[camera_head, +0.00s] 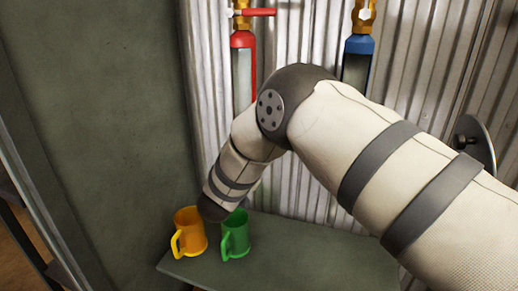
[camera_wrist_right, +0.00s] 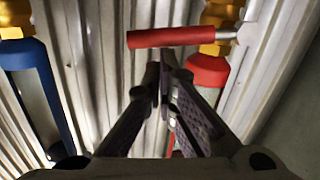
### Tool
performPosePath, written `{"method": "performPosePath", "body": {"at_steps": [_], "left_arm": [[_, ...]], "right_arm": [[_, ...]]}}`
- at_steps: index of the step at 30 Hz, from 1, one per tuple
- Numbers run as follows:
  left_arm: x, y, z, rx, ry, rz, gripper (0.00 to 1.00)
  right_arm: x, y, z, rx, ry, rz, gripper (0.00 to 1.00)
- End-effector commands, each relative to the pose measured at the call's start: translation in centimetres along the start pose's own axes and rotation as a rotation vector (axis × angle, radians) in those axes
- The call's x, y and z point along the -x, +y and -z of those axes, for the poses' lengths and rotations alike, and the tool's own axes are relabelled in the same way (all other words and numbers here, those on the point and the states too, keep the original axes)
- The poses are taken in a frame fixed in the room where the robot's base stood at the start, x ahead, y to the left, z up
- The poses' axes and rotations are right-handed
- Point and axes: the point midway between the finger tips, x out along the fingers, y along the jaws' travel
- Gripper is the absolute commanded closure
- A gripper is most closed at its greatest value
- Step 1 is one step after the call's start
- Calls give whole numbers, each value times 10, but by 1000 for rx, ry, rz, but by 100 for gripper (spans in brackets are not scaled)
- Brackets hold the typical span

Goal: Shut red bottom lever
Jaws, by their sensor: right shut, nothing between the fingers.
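In the right wrist view, which appears upside down against the head view, a red lever (camera_wrist_right: 165,38) sticks out sideways from a brass valve (camera_wrist_right: 222,20), square to the red-collared pipe (camera_wrist_right: 207,72). My right gripper (camera_wrist_right: 163,75) is shut and empty. Its fingertips appear close to the lever in the picture; I cannot tell whether they touch it. In the head view, another red lever (camera_head: 259,12) lies crosswise on the upper brass valve (camera_head: 241,24) of the red-collared pipe (camera_head: 242,41). My right arm hides the pipe's lower part and my gripper there. My left gripper is not in view.
A blue-collared pipe (camera_head: 359,46) stands to the right, before corrugated metal (camera_head: 300,190). A yellow mug (camera_head: 188,238) and a green mug (camera_head: 236,238) stand on a grey-green ledge (camera_head: 300,262), near my right forearm in the picture. A dark wall (camera_head: 110,110) is on the left.

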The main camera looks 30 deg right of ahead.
Motion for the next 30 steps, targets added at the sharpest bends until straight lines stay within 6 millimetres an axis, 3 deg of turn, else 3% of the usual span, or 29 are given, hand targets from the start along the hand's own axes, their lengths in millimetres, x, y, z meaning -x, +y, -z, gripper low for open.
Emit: {"method": "performPosePath", "body": {"at_steps": [16, 27, 30], "left_arm": [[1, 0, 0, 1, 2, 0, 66], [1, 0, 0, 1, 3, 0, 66], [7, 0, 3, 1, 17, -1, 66]], "right_arm": [[0, 0, -10, 0, -1, 0, 100], [0, 0, -9, 0, -1, 0, 100], [-2, 3, -1, -3, 2, 0, 100]]}}
